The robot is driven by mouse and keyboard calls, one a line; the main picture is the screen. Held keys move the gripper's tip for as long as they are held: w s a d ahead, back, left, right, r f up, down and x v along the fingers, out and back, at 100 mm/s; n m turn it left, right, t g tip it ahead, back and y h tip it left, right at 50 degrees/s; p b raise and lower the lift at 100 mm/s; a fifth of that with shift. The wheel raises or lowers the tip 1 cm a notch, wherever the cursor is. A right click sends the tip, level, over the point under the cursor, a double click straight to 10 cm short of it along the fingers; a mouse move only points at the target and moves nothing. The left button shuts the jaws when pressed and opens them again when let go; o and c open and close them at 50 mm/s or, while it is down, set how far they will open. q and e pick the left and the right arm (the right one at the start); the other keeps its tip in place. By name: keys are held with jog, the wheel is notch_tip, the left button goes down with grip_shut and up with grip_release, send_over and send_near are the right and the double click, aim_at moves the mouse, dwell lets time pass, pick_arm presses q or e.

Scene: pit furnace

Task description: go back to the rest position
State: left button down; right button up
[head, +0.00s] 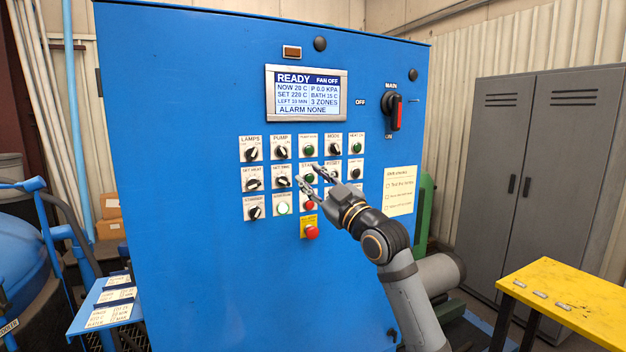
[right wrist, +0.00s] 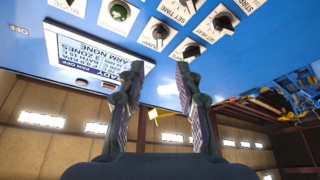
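My right gripper (head: 311,176) is in front of the blue control cabinet (head: 200,280), by the rows of knobs and buttons. Its two fingers are apart with nothing between them. The right wrist view also shows the gripper (right wrist: 157,70) open and empty, with the panel close beyond the fingertips. I cannot tell whether a fingertip touches the panel. The gripper and arm partly hide the start button area and the lower buttons. My left gripper is in neither view.
The display (head: 306,92) reads READY, FAN OFF and ALARM NONE. A red emergency button (head: 311,232) sits just below the gripper. The main switch (head: 396,110) is to the upper right. A yellow table (head: 575,295) and grey lockers (head: 530,150) stand at the right.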

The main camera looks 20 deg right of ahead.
dwell(0.3)
